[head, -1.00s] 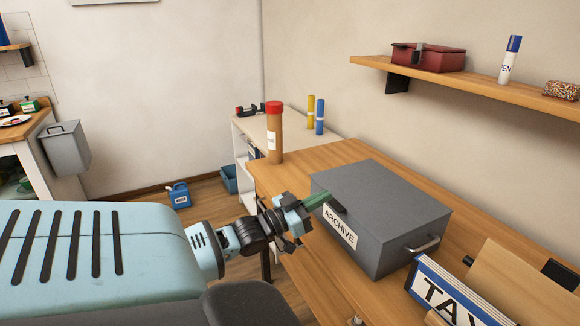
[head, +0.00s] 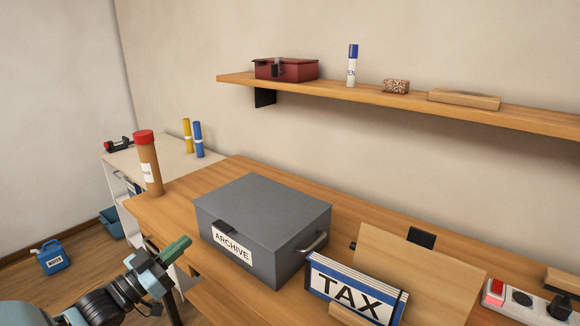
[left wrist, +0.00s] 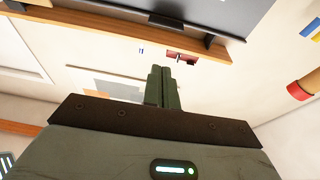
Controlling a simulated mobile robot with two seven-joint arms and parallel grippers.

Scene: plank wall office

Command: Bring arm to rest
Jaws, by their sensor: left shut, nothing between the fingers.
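My left gripper (head: 176,248) is at the lower left of the head view, with its green fingers shut and nothing between them. It is in front of and to the left of the grey archive box (head: 270,200), apart from it. In the left wrist view the shut fingers (left wrist: 162,86) point away from the camera, with the wall and the red box beyond them. My right gripper is not in view.
The archive box stands on the wooden desk (head: 240,168), with a TAX binder (head: 354,290) to its right. A red-capped tube (head: 149,165) stands at the desk's left end.

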